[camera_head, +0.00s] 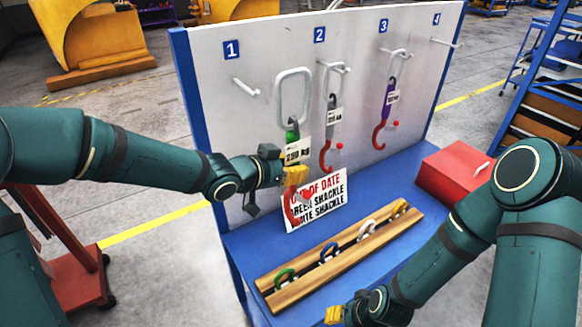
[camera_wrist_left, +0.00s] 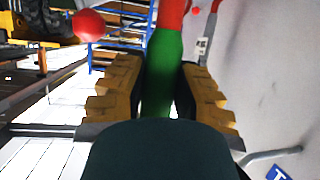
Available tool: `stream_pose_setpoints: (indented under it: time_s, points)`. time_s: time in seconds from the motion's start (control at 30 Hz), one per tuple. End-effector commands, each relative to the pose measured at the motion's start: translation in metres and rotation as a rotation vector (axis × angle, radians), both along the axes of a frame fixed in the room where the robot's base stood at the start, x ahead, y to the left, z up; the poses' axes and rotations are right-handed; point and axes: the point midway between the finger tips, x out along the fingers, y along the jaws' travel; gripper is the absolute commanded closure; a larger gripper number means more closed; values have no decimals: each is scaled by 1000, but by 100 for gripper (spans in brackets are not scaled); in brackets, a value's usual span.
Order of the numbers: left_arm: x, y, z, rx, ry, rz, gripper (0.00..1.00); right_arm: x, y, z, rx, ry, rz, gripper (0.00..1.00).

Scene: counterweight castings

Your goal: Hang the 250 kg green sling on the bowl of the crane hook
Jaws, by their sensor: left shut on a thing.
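The green sling (camera_head: 291,133) has a large pale ring (camera_head: 279,98), a 250 kg tag (camera_head: 297,151) and a red hook at its lower end, partly in front of the sign. My left gripper (camera_head: 294,175) is shut on its green body and holds it upright in front of the board, between pegs 1 and 2; the ring appears clear of both pegs. In the left wrist view the green body (camera_wrist_left: 161,75) passes between the yellow fingers, with red above it. My right gripper (camera_head: 335,314) is low at the front; its finger opening is unclear. No crane hook is identifiable.
Peg 1 (camera_head: 245,87) and peg 4 (camera_head: 445,42) are bare. A grey sling (camera_head: 333,115) hangs at 2, a purple one (camera_head: 388,98) at 3. An out-of-date sign (camera_head: 325,197), a wooden shackle rack (camera_head: 345,263) and a red box (camera_head: 452,172) are on the blue bench (camera_head: 245,245).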

Motion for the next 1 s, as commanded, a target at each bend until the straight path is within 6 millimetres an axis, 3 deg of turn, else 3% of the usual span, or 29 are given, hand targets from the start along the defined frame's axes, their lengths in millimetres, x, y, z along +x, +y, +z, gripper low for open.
stream_pose_setpoints:
  time_s: [0.07, 1.0]
  points:
    - [-1, -2, 7, -2, -8, -2, 100, 0, 0, 2, 0, 0, 0, 53]
    - [-36, -28, 8, -3, -8, -2, 100, 0, 1, -36, -4, -1, -4, 53]
